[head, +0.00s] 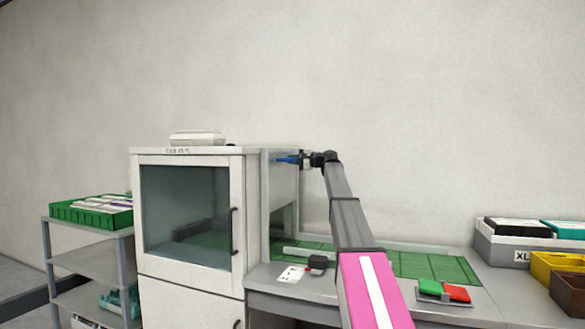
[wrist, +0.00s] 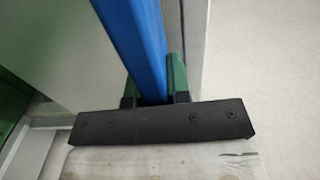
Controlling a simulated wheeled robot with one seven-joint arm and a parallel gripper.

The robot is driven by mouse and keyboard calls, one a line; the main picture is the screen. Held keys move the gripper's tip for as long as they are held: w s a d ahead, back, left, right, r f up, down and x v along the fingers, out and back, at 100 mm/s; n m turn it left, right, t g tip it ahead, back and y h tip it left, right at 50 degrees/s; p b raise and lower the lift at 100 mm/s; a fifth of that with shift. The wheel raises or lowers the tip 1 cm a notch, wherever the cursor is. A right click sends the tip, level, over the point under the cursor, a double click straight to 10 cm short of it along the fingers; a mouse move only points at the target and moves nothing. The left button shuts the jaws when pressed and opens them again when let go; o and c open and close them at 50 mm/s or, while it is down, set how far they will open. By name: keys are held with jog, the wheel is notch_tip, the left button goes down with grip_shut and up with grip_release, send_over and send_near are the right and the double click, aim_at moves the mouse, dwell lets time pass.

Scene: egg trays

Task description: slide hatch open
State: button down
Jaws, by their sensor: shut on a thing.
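The hatch (head: 284,182) is a pale panel on the right side of the white cabinet (head: 188,152). Below its lower edge I see a gap into the cabinet. A blue handle (head: 287,159) is near the hatch's top in the head view. My gripper (head: 303,159) is at this handle, at the end of my outstretched arm. In the wrist view the blue handle (wrist: 135,40) is a long bar running between the two green fingers of my gripper (wrist: 153,85), which are shut on it. The wrist view also shows a grey panel beside the bar.
The cabinet's glass front door is closed. A green mat (head: 432,266) covers part of the grey bench, with a green and red button box (head: 443,291) in front. Bins (head: 520,254) stand at the right. A shelf rack with a green tray (head: 62,217) is at the left.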

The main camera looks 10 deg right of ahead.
jog(key=c, duration=1.1)
grip_release()
jog(key=v, duration=1)
jog(key=shift+s+d, duration=0.2)
jog(key=shift+d, duration=0.15)
